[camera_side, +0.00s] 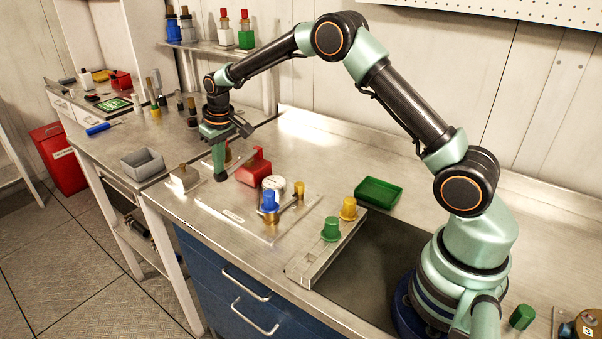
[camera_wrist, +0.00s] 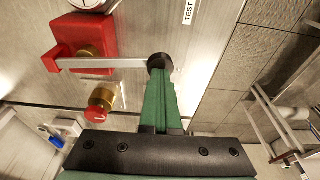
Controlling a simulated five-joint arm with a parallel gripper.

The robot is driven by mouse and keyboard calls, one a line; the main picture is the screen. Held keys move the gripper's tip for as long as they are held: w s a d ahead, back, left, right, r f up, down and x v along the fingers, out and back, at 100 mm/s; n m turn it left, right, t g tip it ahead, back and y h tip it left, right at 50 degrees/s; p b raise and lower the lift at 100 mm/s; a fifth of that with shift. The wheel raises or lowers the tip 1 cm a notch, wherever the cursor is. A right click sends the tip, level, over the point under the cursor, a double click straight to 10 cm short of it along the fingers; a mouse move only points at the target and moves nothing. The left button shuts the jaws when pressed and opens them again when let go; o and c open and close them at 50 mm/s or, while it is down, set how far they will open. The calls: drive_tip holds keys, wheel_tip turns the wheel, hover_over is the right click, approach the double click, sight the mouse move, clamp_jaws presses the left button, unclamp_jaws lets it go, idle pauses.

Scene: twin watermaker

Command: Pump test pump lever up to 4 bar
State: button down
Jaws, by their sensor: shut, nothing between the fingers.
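The red test pump (camera_side: 254,169) stands on the bench's metal plate. In the wrist view its red body (camera_wrist: 84,36) carries a brass fitting and a flat silver lever (camera_wrist: 110,63). The lever ends in a round black knob (camera_wrist: 159,60). My gripper (camera_side: 219,172) points down at the lever's end. Its green fingers (camera_wrist: 162,82) are shut and empty, with their tips overlapping the knob in the wrist view; contact cannot be told. A round white gauge (camera_side: 273,182) stands beside the pump; its reading is not legible.
A brass knob with a red top (camera_wrist: 102,100) sits close to my fingers. A blue-capped valve (camera_side: 269,201) stands in front of the gauge. A grey box (camera_side: 142,164) lies left of my gripper. A green tray (camera_side: 378,192) and a green-capped part (camera_side: 331,229) stand to the right.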

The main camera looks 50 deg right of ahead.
drive_tip(key=shift+r, duration=1.8)
drive_tip(key=shift+f, duration=0.15)
drive_tip(key=shift+f, duration=2.35)
drive_tip(key=shift+r, duration=2.5)
drive_tip(key=shift+f, duration=0.1)
